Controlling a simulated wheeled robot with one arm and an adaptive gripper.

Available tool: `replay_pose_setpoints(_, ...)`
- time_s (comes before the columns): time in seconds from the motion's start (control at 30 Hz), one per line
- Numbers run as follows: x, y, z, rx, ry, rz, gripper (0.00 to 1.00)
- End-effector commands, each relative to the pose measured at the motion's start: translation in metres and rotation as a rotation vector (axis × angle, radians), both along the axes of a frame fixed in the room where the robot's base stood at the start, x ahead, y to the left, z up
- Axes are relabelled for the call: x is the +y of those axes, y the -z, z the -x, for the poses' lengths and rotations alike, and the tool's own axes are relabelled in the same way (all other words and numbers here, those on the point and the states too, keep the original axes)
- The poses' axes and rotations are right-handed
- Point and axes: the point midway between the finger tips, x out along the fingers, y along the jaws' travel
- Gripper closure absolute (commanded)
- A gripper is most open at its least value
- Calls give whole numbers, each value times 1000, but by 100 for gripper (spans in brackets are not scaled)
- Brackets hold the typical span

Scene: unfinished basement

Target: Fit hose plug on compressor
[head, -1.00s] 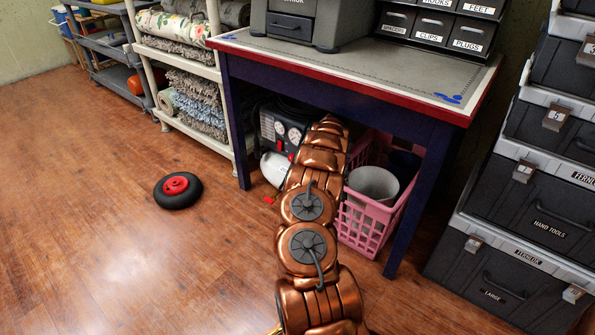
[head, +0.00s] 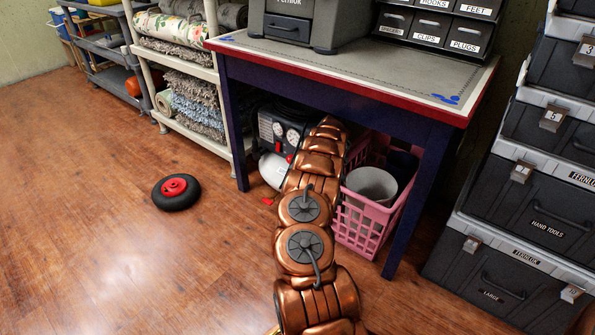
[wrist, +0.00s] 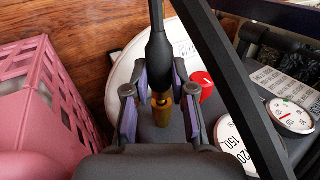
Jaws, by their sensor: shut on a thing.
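The compressor (head: 279,128) stands under the workbench, with gauges on its dark panel and a white tank. In the wrist view its gauge (wrist: 292,115), white tank (wrist: 125,75) and red knob (wrist: 203,86) show close up. My gripper (wrist: 160,92) is at the compressor, its purple-padded fingers shut on the hose plug (wrist: 159,48). The plug has a black sleeve, with brass (wrist: 162,112) below it between the fingers. I cannot tell whether the plug and a compressor fitting are joined. In the head view my arm hides the gripper and plug.
A pink basket (head: 362,222) stands right of my arm and close to the gripper's left in the wrist view (wrist: 38,95). The workbench (head: 375,80) is overhead, its leg (head: 418,200) to the right. A black curved bar (wrist: 235,80) passes right of the gripper. A loose wheel (head: 176,192) lies on open floor.

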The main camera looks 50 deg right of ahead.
Motion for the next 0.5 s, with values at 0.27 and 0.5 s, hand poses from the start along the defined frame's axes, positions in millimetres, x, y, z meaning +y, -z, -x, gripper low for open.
replay_pose_setpoints(0.27, -4, -1, -1, -2, 2, 2, 100)
replay_pose_setpoints(0.5, -8, -1, -1, -2, 3, 4, 100)
